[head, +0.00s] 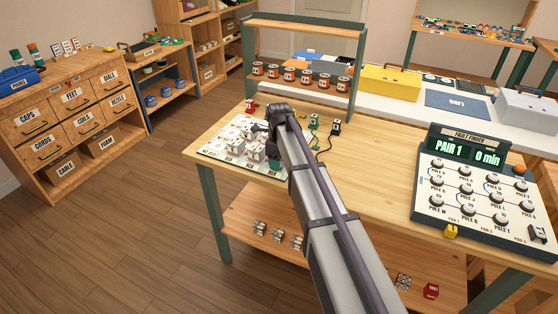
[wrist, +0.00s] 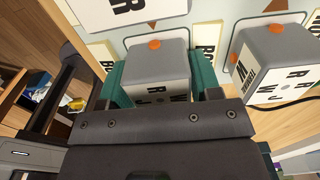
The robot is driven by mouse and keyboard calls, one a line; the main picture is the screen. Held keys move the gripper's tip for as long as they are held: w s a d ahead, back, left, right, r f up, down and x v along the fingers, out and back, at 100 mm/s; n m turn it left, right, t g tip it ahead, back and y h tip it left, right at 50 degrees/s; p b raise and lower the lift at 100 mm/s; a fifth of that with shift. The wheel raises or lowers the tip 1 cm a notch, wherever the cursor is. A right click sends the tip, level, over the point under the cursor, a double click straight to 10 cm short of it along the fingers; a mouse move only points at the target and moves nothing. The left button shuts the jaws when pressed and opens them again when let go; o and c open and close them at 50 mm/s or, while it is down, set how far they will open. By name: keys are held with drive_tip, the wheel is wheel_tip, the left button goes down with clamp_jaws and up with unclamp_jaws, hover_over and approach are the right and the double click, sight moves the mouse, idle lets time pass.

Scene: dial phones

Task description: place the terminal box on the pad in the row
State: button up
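In the wrist view, my gripper (wrist: 160,78) has its teal fingers on both sides of a terminal box (wrist: 155,58), grey and white with an orange spot and black letters. The fingers look flush against its sides.
A black cord (wrist: 290,106) runs by the second box. A small red-based part (head: 250,105) and several small parts stand on the wooden bench. A fault finder panel (head: 478,190) reading "PAIR 1, 0 min" is at right.

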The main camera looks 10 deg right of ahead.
drive_tip(key=o, duration=0.3)
drive_tip(key=shift+o, duration=0.2)
wheel_tip(320, 180, up, 12)
drive_tip(key=p, duration=1.2)
drive_tip(key=shift+r, duration=0.25)
drive_tip(key=s+n, duration=2.5)
drive_tip(key=s, duration=0.3)
